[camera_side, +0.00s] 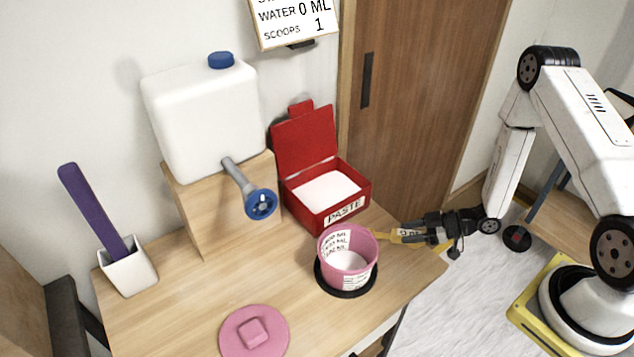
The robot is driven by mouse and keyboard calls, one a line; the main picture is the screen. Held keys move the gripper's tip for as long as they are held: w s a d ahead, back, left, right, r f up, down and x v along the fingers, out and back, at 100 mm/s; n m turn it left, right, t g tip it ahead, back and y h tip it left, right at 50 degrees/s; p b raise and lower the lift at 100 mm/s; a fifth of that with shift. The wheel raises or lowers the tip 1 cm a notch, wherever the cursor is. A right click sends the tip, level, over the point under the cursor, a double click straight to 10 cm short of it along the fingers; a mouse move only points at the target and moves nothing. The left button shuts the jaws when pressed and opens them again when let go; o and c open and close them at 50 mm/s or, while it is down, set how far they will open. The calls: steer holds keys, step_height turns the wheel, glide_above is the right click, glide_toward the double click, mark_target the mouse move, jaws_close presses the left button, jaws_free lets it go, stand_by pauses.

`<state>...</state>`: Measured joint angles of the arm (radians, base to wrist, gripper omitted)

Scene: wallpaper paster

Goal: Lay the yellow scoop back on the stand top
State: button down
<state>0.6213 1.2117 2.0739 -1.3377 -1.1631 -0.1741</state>
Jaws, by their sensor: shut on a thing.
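A small pale label with dark print lies by the fingers, too small to read. I cannot make out a separate stand top under the scoop, nor tell whether the scoop touches anything below.
The pink bucket (347,252) stands on a black round pad (346,289). Behind it is the open red paste box (327,190). A white water tank (203,112) with a blue-handled tap (261,204) stands left. A pink lid (254,331) lies in front. A white holder (128,267) bears a purple tool.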

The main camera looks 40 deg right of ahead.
steer(key=shift+f, duration=0.1)
steer(key=shift+c, duration=1.3)
jaws_free()
steer(key=v, duration=1.2)
steer(key=shift+w, duration=0.1)
